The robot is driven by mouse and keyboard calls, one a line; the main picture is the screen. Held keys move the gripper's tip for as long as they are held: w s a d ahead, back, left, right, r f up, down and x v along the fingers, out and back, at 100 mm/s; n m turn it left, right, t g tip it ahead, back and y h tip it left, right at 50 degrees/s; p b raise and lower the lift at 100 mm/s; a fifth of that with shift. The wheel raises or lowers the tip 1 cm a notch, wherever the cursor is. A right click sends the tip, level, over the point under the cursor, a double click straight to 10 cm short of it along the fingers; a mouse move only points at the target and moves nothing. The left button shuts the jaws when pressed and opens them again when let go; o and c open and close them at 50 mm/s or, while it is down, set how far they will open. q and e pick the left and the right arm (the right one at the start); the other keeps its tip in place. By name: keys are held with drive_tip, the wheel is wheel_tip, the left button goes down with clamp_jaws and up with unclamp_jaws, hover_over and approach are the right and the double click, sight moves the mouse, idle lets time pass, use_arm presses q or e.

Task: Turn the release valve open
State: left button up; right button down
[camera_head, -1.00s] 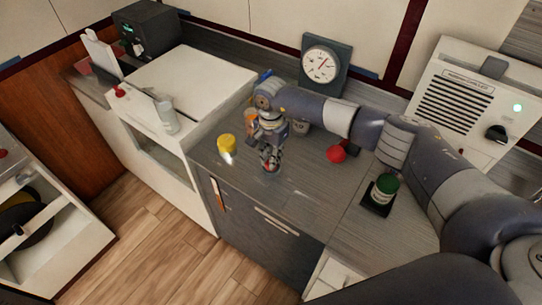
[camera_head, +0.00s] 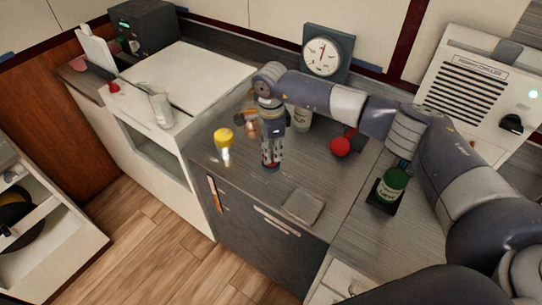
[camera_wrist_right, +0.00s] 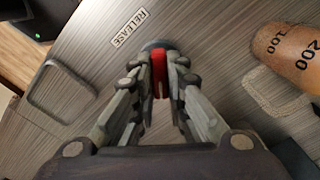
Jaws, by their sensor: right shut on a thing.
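The release valve shows in the right wrist view as a red handle (camera_wrist_right: 159,68) on a round grey base, beside a "RELEASE" label (camera_wrist_right: 131,27) on the grey counter. My right gripper (camera_wrist_right: 160,80) is shut on the red handle, one finger on each side. In the head view my right gripper (camera_head: 270,162) points straight down at the counter (camera_head: 240,173) near its front edge, with a little red between its fingers. The fingers hide most of the valve there. My left gripper is not in view.
A yellow-topped item (camera_head: 223,139) stands left of my gripper. A dial gauge (camera_head: 327,54) is at the back. A flat grey square (camera_head: 303,206) lies front right.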

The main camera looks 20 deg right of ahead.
drive_tip(key=m+b, duration=0.3)
drive_tip(key=m, duration=0.2)
drive_tip(key=shift+m, duration=0.3)
drive_tip(key=shift+r+m+b, duration=0.1)
drive_tip(key=shift+m+b, duration=0.75)
drive_tip(key=shift+m, duration=1.45)
drive_tip(key=shift+w, duration=0.1)
drive_tip(key=c, duration=1.6)
unclamp_jaws()
wheel_tip(320, 180, up, 12)
